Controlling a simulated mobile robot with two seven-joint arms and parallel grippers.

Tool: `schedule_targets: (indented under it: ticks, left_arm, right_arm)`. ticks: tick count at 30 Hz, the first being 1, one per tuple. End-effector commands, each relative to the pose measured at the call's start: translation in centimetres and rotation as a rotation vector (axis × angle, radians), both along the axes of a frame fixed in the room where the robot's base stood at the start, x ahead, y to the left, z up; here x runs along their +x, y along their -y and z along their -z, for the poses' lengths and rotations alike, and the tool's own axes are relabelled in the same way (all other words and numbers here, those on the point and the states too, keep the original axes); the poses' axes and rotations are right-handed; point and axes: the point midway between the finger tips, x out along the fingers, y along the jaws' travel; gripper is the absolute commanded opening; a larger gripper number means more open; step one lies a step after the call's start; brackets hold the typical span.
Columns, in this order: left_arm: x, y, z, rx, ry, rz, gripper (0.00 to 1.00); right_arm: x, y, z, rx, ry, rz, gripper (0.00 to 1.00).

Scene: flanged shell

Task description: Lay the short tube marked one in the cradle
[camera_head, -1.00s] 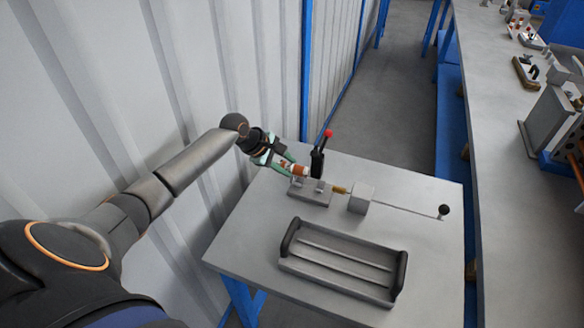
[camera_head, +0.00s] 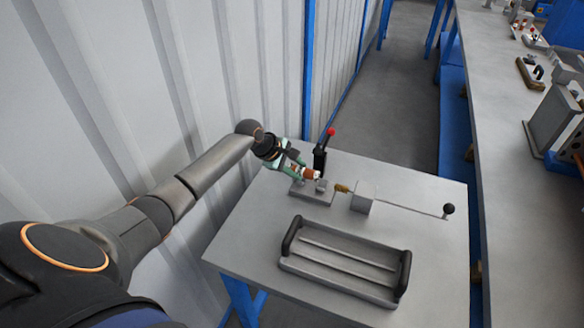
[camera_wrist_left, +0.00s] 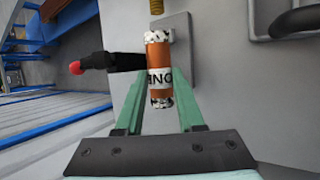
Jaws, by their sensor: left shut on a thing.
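The short tube (camera_head: 309,174) is orange-brown with white speckled ends. In the left wrist view, the tube (camera_wrist_left: 159,68) has a white band with letters that read ONE upside down. My left gripper (camera_head: 300,172) is shut on it, with one green finger on each side. The cradle (camera_head: 312,194), a low grey fixture, is right at the tube. It lies partly behind the tube in the left wrist view. I cannot tell whether the tube touches it. My right gripper is not in view.
A black lever with a red knob (camera_head: 325,145) stands close behind the tube. A brass tip (camera_head: 342,188), a grey block (camera_head: 361,203) and a rod with a black ball (camera_head: 448,209) lie to the right. A black-handled tray (camera_head: 340,262) sits in front. The table's left part is clear.

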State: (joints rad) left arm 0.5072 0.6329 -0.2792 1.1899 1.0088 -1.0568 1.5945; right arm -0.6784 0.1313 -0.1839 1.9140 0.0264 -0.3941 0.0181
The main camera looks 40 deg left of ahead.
Motion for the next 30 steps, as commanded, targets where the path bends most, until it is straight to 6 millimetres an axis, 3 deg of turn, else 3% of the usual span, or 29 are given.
schedule_targets:
  ticks: [15,29,30]
  left_arm:
    - [2.1,1.5,4.5,-0.003,-0.015,0.003,0.0]
    - [2.6,1.5,4.6,0.002,-0.008,0.002,0.0]
    - [2.6,1.5,4.5,0.002,-0.007,0.001,0.4]
  right_arm:
    - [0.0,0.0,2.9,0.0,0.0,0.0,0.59]
    - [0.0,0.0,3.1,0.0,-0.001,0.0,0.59]
    - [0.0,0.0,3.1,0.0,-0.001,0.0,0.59]
